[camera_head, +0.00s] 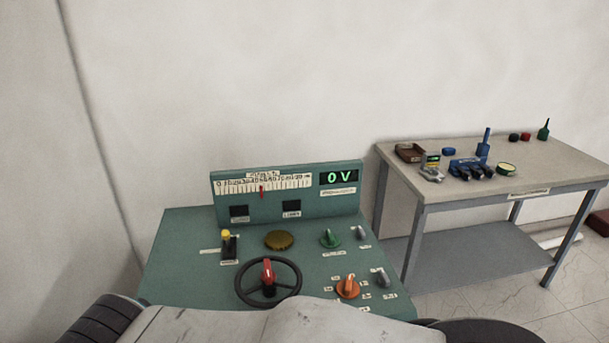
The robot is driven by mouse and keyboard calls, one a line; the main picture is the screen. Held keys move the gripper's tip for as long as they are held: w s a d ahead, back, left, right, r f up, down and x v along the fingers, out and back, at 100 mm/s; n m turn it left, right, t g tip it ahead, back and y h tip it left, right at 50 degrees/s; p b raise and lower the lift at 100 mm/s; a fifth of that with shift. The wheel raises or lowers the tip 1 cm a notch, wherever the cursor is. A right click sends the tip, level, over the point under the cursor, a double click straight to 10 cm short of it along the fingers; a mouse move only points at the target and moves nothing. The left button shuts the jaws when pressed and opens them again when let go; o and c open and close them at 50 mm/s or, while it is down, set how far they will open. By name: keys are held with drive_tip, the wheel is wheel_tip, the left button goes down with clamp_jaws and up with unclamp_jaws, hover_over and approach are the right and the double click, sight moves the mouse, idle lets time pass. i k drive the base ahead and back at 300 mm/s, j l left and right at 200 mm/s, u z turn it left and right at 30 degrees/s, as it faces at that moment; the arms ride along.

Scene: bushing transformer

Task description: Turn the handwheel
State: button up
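The handwheel (243,291) is a black ring with spokes and a red grip near its upper middle. It lies on the sloping top of a green control console (180,245), near the front edge. The console's upright back panel holds a scale (285,182) with a red pointer and a display (340,178) reading "0 V" in green. A light grey body part of mine fills the bottom of the view, just below the handwheel. My gripper is not in view, so whether anything touches the wheel does not show.
Close around the handwheel are a yellow-topped lever (228,244), a round brass-coloured disc (279,240), a green knob (330,238), an orange knob (347,287) and grey switches. A grey workbench (400,160) with tools stands at the right. A wall is behind.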

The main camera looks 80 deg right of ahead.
sight(268, 276)
drive_tip(key=z, duration=1.65)
